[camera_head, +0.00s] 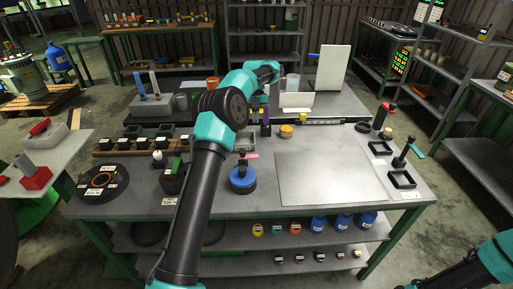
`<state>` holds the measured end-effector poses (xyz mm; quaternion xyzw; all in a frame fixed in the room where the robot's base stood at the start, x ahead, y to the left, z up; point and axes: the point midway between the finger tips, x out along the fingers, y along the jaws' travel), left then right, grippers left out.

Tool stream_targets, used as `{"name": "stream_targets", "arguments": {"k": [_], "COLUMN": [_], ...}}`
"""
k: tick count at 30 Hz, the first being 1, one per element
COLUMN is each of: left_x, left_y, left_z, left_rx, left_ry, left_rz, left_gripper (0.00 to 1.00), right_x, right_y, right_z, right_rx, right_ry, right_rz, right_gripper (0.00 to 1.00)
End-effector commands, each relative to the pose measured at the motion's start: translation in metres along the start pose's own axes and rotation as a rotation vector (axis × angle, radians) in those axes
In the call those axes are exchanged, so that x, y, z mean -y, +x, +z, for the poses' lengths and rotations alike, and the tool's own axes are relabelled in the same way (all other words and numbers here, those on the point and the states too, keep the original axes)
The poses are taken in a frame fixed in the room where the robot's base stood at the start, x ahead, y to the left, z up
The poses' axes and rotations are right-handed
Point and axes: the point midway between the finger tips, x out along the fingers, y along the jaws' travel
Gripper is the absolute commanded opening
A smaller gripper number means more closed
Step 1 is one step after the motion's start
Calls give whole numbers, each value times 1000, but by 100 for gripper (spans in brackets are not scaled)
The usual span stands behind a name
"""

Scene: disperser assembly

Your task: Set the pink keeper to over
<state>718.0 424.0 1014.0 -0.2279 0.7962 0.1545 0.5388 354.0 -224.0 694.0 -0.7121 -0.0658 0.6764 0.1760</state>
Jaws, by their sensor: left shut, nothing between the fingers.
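The pink keeper (249,156) is a small pink bar at the top of a round blue unit (243,181) on the grey workbench, left of centre. Its exact setting is too small to tell. My left arm reaches in from the bottom, bends over the bench and comes down behind the blue unit. My left gripper (265,131) is shut and empty, a little beyond and to the right of the pink keeper, apart from it. Its fingertips are small and dark here. My right gripper is out of view; only part of my right arm shows at the lower right.
A bare grey plate (330,178) leaves free room on the right half. A yellow round part (286,131) stands close to the left gripper.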

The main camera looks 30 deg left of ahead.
Motion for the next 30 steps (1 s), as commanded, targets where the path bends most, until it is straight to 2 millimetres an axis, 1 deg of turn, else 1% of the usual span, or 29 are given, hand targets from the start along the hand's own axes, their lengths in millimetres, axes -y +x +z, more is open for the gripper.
{"name": "stream_targets", "arguments": {"k": [5, 10, 14, 24, 26, 30], "left_x": [0, 0, 0, -1, 0, 0], "left_y": [10, 28, 46, 102, 101, 106], "left_z": [0, 0, 0, -1, -8, -21], "left_rx": [-2, -1, -2, -2, 1, 0], "left_ry": [0, 0, 0, -1, -1, 1], "left_rz": [1, 0, 1, 0, 0, 0], "left_gripper": [0, 0, 0, 0, 0, 0], "right_x": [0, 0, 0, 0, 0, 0], "right_y": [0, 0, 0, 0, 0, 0], "right_z": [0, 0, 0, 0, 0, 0], "right_rx": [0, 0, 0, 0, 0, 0], "right_ry": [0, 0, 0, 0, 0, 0], "right_rz": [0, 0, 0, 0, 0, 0], "right_gripper": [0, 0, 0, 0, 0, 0]}}
